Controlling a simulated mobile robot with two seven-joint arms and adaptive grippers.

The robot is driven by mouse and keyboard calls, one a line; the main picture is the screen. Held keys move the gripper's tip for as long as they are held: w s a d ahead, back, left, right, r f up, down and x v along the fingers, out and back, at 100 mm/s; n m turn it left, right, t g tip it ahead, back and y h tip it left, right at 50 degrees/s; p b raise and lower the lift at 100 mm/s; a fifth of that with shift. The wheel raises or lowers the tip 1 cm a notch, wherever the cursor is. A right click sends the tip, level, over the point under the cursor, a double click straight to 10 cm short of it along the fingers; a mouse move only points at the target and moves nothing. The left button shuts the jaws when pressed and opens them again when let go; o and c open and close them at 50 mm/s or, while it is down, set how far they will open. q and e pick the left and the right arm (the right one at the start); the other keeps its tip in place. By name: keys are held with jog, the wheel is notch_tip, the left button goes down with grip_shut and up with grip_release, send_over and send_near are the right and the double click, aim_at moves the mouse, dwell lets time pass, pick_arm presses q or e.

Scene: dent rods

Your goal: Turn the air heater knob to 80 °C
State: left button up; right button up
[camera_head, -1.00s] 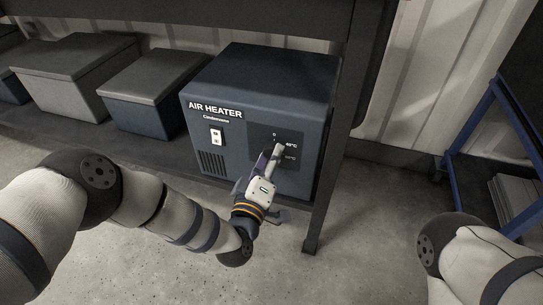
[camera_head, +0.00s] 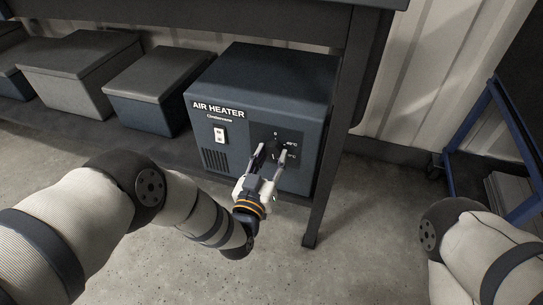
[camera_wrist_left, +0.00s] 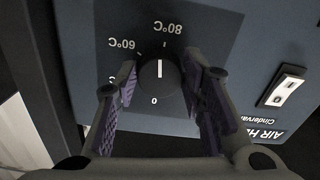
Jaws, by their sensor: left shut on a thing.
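The air heater (camera_head: 262,85) is a dark blue box standing under the bench. Its knob (camera_wrist_left: 160,76) is round and dark with a white line, on a dark dial panel (camera_wrist_left: 115,22). In the left wrist view the dial is seen upside down: 0 is below the knob, 60 °C at upper left and 80 °C at upper right. The white line runs upright in that view, its outer end between the 60 and 80 marks. My left gripper (camera_head: 272,153) is shut on the knob, one finger on each side, also seen in the left wrist view (camera_wrist_left: 160,92). My right gripper is out of view.
A white switch (camera_head: 220,135) and vent slots are left of the dial. Lidded boxes (camera_head: 150,85) stand left of the heater. A bench leg (camera_head: 328,180) is close on the right. A blue-framed cart (camera_head: 470,125) stands further right.

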pick_arm(q)
jog(key=shift+r+m, duration=0.1)
jog(key=shift+m, duration=0.8)
jog(key=o, duration=1.1)
jog(key=v, duration=1.2)
jog(key=shift+r, duration=0.1)
